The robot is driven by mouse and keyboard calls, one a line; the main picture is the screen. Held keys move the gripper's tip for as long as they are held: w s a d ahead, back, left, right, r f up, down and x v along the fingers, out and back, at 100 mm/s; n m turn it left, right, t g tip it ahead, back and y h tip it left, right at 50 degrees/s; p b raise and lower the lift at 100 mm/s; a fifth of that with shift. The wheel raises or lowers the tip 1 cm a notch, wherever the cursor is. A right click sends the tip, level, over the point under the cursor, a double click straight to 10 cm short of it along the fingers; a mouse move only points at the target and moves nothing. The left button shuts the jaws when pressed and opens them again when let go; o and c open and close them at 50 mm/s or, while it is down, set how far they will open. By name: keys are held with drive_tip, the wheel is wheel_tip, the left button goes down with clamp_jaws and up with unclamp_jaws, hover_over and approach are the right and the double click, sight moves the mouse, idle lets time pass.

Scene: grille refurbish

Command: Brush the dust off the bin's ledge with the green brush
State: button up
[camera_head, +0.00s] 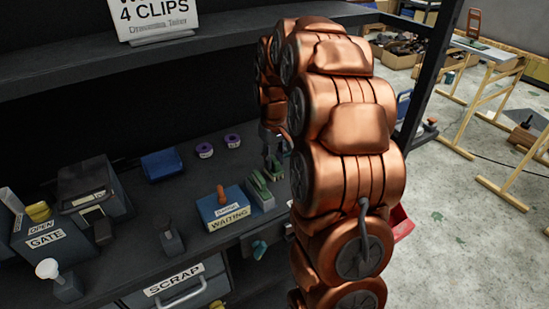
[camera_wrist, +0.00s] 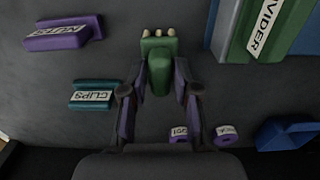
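The green brush (camera_wrist: 159,78) shows in the wrist view, with pale bristle tufts at its top end. My gripper (camera_wrist: 161,68) has its two dark fingers closed in against the brush from both sides. In the head view my gripper (camera_head: 274,156) is low over the bench, partly behind my copper arm, with green just below it. A blue bin (camera_head: 222,207) labelled WAITING, with an orange handle, stands to its lower left. The grey-green divider (camera_head: 261,194) is beside that bin and shows in the wrist view (camera_wrist: 236,28). I cannot make out dust on a ledge.
Purple rings (camera_head: 205,150) and a small blue bin (camera_head: 161,163) lie further back. In the wrist view, the CLIPS holder (camera_wrist: 95,95) and a purple labelled holder (camera_wrist: 63,35) are left. A shelf (camera_head: 230,47) hangs above.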

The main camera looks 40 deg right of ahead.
sight(274, 159)
drive_tip(key=o, duration=0.3)
drive_tip(key=shift+r, duration=0.1)
wheel_tip(274, 159, up, 11)
drive_tip(key=s+a+r+p, duration=0.1)
drive_tip(key=s+a+r, duration=0.1)
drive_tip(key=s+a, duration=0.55)
drive_tip(key=s+a+f+p, duration=0.1)
drive_tip(key=s+a, duration=0.3)
drive_tip(key=s, duration=0.3)
drive_tip(key=s+a+f+g+p, duration=0.1)
drive_tip(key=s+a, duration=0.3)
drive_tip(key=s, duration=0.4)
drive_tip(key=s+a+f+p, duration=0.1)
drive_tip(key=s+a+f, duration=0.2)
drive_tip(key=s+a, duration=0.2)
drive_tip(key=s, duration=0.2)
drive_tip(key=shift+s+f+n+g, duration=0.15)
drive_tip(key=shift+s+n+g, duration=0.15)
drive_tip(key=shift+s+g, duration=0.1)
drive_tip(key=shift+a, duration=0.1)
